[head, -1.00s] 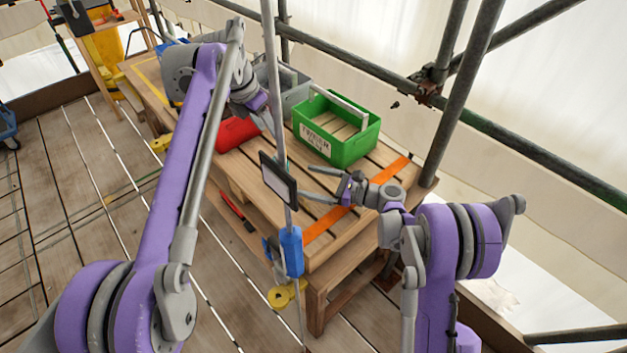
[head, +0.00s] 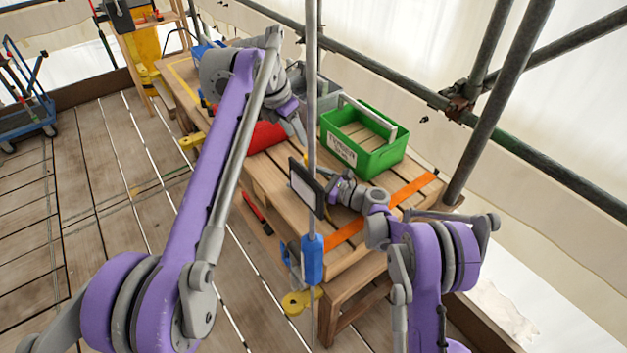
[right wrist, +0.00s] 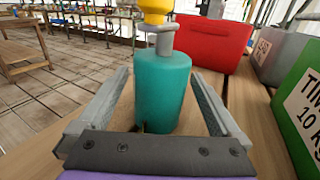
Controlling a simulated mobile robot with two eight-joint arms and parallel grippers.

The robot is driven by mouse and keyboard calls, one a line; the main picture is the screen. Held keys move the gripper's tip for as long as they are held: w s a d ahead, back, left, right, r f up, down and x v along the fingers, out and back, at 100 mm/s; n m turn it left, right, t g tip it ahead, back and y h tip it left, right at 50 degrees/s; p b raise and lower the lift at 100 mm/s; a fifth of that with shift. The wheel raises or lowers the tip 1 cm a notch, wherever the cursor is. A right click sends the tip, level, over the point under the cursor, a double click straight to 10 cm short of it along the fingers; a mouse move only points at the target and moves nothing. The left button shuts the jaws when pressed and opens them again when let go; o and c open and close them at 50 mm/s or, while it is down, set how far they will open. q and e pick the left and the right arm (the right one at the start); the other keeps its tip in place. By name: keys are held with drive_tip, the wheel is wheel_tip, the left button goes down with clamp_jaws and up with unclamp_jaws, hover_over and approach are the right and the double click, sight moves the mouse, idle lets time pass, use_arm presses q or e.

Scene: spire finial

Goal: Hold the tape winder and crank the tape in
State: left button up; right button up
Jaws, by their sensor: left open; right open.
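A teal cylinder (right wrist: 162,92), which looks like the tape winder's handle, stands upright in the right wrist view. A grey bracket (right wrist: 155,29) and a yellow part (right wrist: 156,9) sit on top of it; the rest of the winder is cut off. My right gripper (right wrist: 162,84) is open, with one finger on each side of the cylinder. Whether the fingers touch it is unclear. My left gripper (head: 299,130) is open and empty, above the bench by the red box.
A red box (head: 265,137), a green crate (head: 372,158) and a grey bin (head: 322,92) stand on the slatted bench (head: 345,265). Scaffold tubes run behind.

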drive_tip(key=shift+a, duration=0.1)
drive_tip(key=c, duration=1.5)
